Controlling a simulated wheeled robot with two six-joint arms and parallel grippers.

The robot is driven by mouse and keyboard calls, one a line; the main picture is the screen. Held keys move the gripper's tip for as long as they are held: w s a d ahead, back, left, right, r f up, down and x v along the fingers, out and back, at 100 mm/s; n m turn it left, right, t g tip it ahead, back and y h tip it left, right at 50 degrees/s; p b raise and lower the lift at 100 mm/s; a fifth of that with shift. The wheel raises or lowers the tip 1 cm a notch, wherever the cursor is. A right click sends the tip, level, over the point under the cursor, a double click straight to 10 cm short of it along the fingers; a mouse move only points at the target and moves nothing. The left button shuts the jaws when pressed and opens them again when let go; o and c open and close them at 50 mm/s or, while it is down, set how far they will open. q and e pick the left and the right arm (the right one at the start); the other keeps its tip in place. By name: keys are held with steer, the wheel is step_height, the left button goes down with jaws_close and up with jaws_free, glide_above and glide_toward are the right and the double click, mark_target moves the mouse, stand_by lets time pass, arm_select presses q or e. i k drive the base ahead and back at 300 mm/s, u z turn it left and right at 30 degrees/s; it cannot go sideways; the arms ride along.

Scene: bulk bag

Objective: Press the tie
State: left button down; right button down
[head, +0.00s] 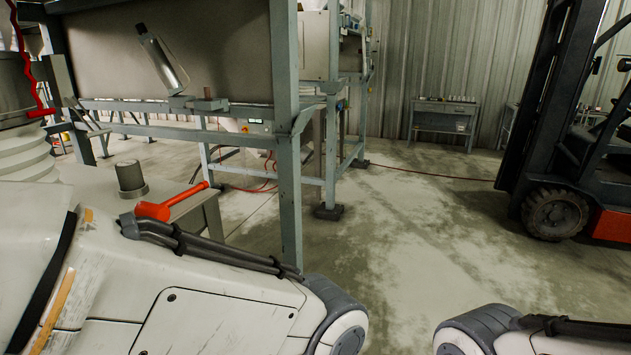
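No tie can be made out for certain. A thin red twisted cord-like piece (25,62) with a red end hangs at the far left edge, against a grey cylindrical part (12,88). Below it is a pale, ribbed, bag-like form (22,152), partly cut off by the frame and hidden by my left arm. My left arm fills the lower left and my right arm shows at the lower right. Neither gripper is in view, so I cannot tell what they hold or touch.
A red mallet (170,205) and a grey cylinder (130,178) rest on a small table (205,197) beyond my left arm. A grey steel frame (287,150) stands behind. A forklift (570,190) is at right. The middle floor (400,235) is clear; a workbench (443,110) stands far back.

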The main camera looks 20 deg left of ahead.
mark_target(41, 112)
steer(key=u, duration=0.9)
steer(key=i, duration=1.7)
steer(key=u, duration=0.8)
